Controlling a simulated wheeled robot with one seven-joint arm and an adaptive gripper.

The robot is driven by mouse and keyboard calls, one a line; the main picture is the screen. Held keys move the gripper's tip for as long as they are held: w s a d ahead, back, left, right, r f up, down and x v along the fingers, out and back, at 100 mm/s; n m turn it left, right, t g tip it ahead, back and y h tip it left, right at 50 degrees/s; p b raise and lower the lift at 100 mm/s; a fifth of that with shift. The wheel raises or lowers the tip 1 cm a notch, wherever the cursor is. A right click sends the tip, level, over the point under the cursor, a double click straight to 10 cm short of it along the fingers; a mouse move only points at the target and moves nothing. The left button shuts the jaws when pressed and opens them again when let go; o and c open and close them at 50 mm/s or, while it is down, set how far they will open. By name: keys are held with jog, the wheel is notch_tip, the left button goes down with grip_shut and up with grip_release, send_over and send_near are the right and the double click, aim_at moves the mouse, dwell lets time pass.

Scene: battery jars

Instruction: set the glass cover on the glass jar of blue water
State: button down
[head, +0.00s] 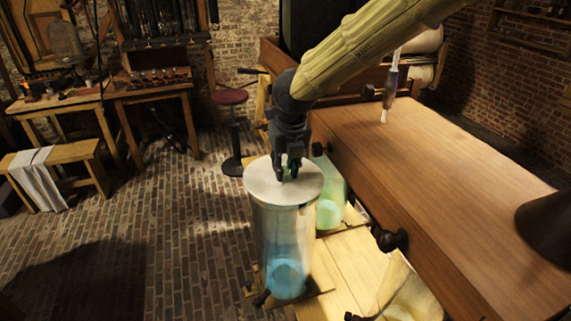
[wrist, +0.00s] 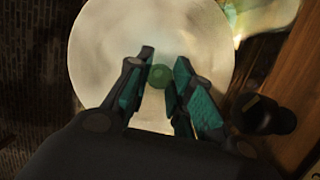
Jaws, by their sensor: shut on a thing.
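The glass cover (head: 262,187) is a pale round disc lying over the top of the tall glass jar (head: 286,232), which holds blue water. The cover looks level and roughly centred on the jar; I cannot tell whether it touches the rim. My gripper (head: 288,172) points down at the cover's middle and is shut on its small knob. In the wrist view, the green knob (wrist: 160,76) sits between the two finger pads, with the cover (wrist: 110,45) filling the space behind. The jar is hidden under the cover in the wrist view.
A second jar with greenish liquid (head: 330,198) stands just behind and right. A large wooden cabinet (head: 440,170) with a dark knob (head: 388,238) rises close on the right. The jars stand on a low wooden platform (head: 350,262). Brick floor (head: 180,230) lies open to the left.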

jog(key=shift+s+f, duration=0.1)
jog(key=shift+f, duration=0.45)
jog(key=shift+b, duration=0.3)
jog(key=shift+f, duration=0.1)
jog(key=shift+d+p, duration=0.1)
jog(key=shift+p, duration=0.35)
dwell(0.5)
jog(key=shift+f, duration=0.2)
dwell(0.5)
jog(key=shift+r+p, duration=0.6)
jog(key=shift+r, duration=0.25)
jog(key=shift+f, duration=0.85)
dwell(1.5)
jog(key=shift+r+p, duration=0.75)
jog(key=shift+r, duration=0.1)
dwell(1.4)
